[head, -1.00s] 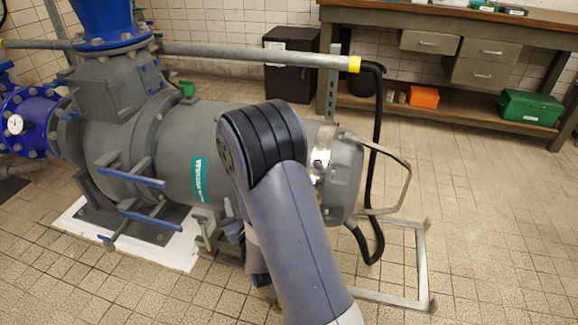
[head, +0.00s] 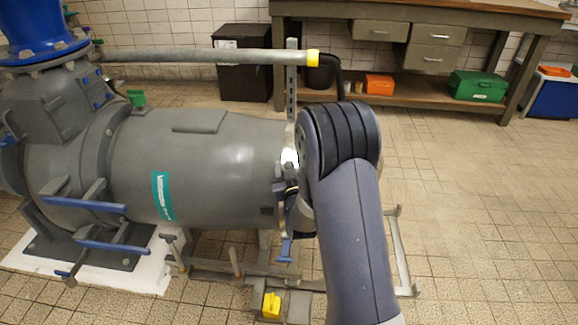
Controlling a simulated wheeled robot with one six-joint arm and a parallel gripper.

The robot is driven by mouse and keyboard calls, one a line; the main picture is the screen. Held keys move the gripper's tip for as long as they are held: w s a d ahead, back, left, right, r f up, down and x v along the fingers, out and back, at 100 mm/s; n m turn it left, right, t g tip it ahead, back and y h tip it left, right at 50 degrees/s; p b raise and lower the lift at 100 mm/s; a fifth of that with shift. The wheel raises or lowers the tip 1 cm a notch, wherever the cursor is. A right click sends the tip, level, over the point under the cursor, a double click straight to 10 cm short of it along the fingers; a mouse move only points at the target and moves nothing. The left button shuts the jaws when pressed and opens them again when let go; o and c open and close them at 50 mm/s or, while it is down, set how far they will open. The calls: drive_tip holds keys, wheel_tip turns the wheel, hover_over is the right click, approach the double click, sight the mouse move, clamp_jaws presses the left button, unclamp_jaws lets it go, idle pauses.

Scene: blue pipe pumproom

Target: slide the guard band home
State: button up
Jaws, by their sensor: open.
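A shiny metal band (head: 290,158), which looks like the guard band, sits around the right end of the grey motor body (head: 215,155). My arm covers much of that end, so I cannot tell how far along the motor the band sits. My gripper (head: 284,191) shows only in small part at the left edge of my arm, beside the lower part of the band. I cannot tell whether it touches the band. Its jaws are open, and its fingertips are mostly hidden.
A metal floor frame (head: 404,255) lies right of my arm. A yellow block (head: 271,305) sits below the motor. A workbench (head: 490,55) stands behind. Floor at right is clear.

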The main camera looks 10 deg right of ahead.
drive_tip(key=shift+w, duration=0.55)
clamp_jaws()
